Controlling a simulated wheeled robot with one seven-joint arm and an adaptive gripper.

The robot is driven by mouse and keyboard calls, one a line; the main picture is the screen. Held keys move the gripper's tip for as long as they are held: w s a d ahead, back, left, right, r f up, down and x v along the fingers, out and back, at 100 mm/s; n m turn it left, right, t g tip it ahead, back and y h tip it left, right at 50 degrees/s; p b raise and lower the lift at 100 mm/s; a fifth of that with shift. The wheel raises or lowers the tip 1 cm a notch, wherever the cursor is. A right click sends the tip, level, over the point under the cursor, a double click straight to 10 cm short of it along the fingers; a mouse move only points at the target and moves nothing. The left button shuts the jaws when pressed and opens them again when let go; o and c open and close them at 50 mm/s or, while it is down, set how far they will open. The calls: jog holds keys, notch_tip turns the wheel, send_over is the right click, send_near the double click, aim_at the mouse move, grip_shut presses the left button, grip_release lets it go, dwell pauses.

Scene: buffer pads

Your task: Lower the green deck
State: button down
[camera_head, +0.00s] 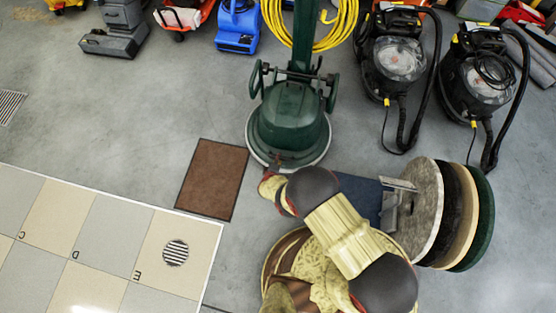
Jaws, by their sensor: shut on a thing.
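The green deck (288,128) is the round housing of a floor machine, with a pale skirt around its lower edge. A dark green column rises from it toward the top of the picture, with black brackets at both sides. The deck's height off the floor and its tilt are hard to judge from above. My gripper (277,168) is at the deck's near edge, at the end of my tan and black arm. It is shut on the deck's edge there. The fingers are small and partly hidden by my wrist, so the exact hold is not clear.
Several round pads (484,222) stand on edge in a rack at right, beside a dark blue mat (359,197). A brown mat (212,180) and a tiled panel (120,225) lie at left.

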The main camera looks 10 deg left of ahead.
jog(key=shift+s+d+f, duration=0.2)
jog(key=shift+s+f, duration=0.3)
jog(key=shift+f, duration=0.1)
jog(key=shift+s+d+f, duration=0.15)
jog(key=shift+s+f, duration=0.35)
jog(key=shift+f, duration=0.05)
jog(key=shift+s+f, duration=0.1)
jog(key=shift+f, duration=0.05)
jog(key=c, duration=2.1)
grip_release()
jog(key=shift+c, duration=0.2)
jog(key=o, duration=0.4)
jog(key=shift+w, duration=0.25)
jog(key=shift+o, duration=0.3)
jog(key=shift+w+a+r, duration=0.1)
jog(key=shift+w+r, duration=0.1)
jog(key=shift+r, duration=0.1)
jog(key=shift+a+r, duration=0.1)
jog(key=shift+r, duration=0.05)
